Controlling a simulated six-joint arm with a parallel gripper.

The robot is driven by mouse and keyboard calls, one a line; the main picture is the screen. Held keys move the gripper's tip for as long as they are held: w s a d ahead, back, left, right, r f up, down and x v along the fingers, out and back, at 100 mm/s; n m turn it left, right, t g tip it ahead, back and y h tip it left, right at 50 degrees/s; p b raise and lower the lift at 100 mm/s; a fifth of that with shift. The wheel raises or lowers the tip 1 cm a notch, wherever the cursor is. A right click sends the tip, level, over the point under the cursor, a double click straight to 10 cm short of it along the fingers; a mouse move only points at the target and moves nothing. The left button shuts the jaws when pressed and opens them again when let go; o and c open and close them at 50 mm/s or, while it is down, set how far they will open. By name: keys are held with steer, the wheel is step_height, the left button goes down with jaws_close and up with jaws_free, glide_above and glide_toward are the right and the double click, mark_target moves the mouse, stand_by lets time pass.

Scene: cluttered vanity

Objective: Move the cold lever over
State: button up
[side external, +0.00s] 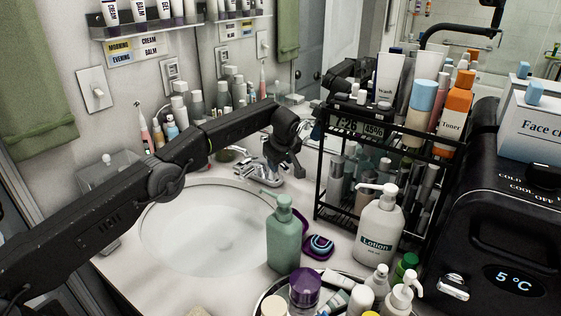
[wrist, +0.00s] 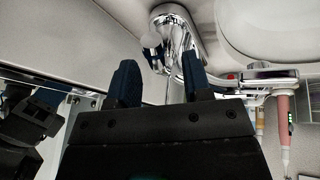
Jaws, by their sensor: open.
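The chrome faucet (side external: 262,169) stands behind the round basin in the side external view. In the wrist view its thick curved spout (wrist: 180,28) rises toward the top. A short round-ended lever (wrist: 151,42) shows left of the spout and looks like the cold lever; no blue mark is readable. Another lever (wrist: 262,75), with a red mark beside it, lies to the right. My gripper (wrist: 160,82) is open, its two dark fingers pointing at the faucet with the short lever beyond the gap. From the side, my gripper (side external: 294,164) is just right of the faucet, partly hiding it; contact cannot be told.
A black wire rack (side external: 332,196) with bottles stands close right of my gripper. A green pump bottle (side external: 284,236) and a lotion bottle (side external: 378,228) stand in front. Toothbrushes (side external: 157,131) stand at the back left. The basin (side external: 165,226) is clear.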

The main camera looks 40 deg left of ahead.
steer(key=v, duration=1.4)
steer(key=shift+w+a, duration=0.1)
steer(key=s+a+r+m+t+h, duration=0.1)
steer(key=s+a+r+m, duration=0.1)
steer(key=s+r+m, duration=0.5)
steer(key=s+a+r+h, duration=0.1)
steer(key=s+r, duration=0.5)
steer(key=s, duration=0.5)
steer(key=s+f+m, duration=0.3)
steer(key=s+f, duration=0.2)
steer(key=s, duration=0.7)
steer(key=s+f+m+t+h, duration=0.1)
steer(key=s+f+m, duration=0.3)
steer(key=s, duration=0.9)
steer(key=shift+s+a+f+h, duration=0.3)
steer(key=shift+a+f, duration=0.1)
